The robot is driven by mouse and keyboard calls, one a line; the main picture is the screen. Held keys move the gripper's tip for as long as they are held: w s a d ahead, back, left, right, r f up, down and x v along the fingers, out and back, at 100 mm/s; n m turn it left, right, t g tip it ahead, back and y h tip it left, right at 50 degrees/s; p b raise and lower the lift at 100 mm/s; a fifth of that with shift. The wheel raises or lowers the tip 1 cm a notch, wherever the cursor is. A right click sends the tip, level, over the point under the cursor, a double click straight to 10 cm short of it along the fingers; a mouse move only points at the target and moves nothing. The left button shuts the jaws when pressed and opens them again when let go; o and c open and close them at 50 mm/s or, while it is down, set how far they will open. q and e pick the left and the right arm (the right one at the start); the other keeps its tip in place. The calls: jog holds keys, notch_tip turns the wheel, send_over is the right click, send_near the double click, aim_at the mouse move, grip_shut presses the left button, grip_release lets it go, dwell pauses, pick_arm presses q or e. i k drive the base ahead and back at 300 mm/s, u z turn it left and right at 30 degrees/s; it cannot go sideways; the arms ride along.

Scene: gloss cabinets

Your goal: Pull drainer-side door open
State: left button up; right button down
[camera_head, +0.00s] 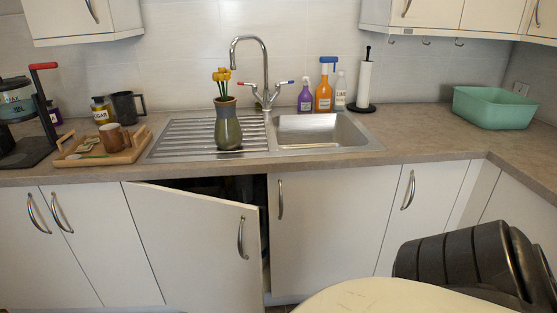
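The drainer-side door (195,245) is a white cabinet door below the ribbed drainer (185,136). It stands partly open, swung out from its left edge, with its free edge on the right. Its curved metal handle (242,238) is near that free edge, and nothing is seen touching it. A dark gap (215,186) shows above and behind the door; the cabinet inside is mostly hidden. Neither of my grippers is in view.
The door under the sink basin (330,230) and the left double doors (60,250) are shut. A vase with yellow flowers (228,125) stands on the drainer. A wooden tray (75,158) and green tub (493,107) are on the worktop. Dark and cream shapes fill the lower right.

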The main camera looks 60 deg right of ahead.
aim_at(204, 253)
jog(key=z, duration=1.25)
